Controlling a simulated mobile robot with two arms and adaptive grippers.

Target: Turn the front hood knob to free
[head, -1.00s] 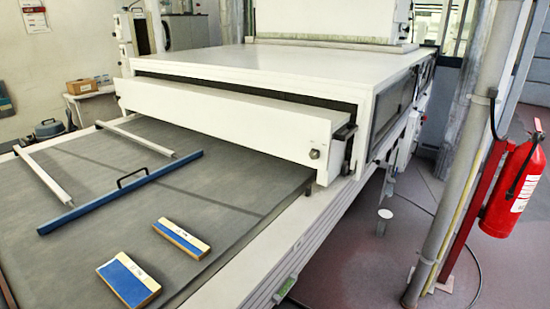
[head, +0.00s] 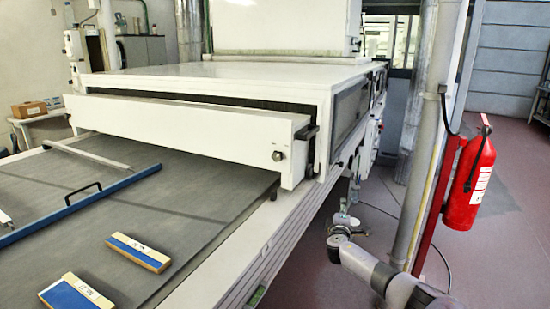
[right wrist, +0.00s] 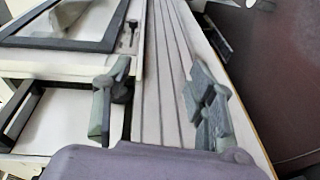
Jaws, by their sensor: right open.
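The front hood knob (head: 277,155) is a small dark round knob near the right end of the white front hood (head: 190,131). In the head view its exact setting is too small to read. My right gripper (head: 345,212) is beside the right flank of the machine, well to the right of the knob and apart from it. In the right wrist view the same gripper (right wrist: 155,95) has its fingers wide apart with nothing held; a grooved pale rail (right wrist: 165,45) shows between and beyond them. My left gripper is out of view.
A belt table (head: 170,195) carries two blue-and-wood blocks and a blue bar (head: 85,204). A grey post (head: 431,150) and a red fire extinguisher (head: 470,182) stand to the right. Open floor lies between machine and post.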

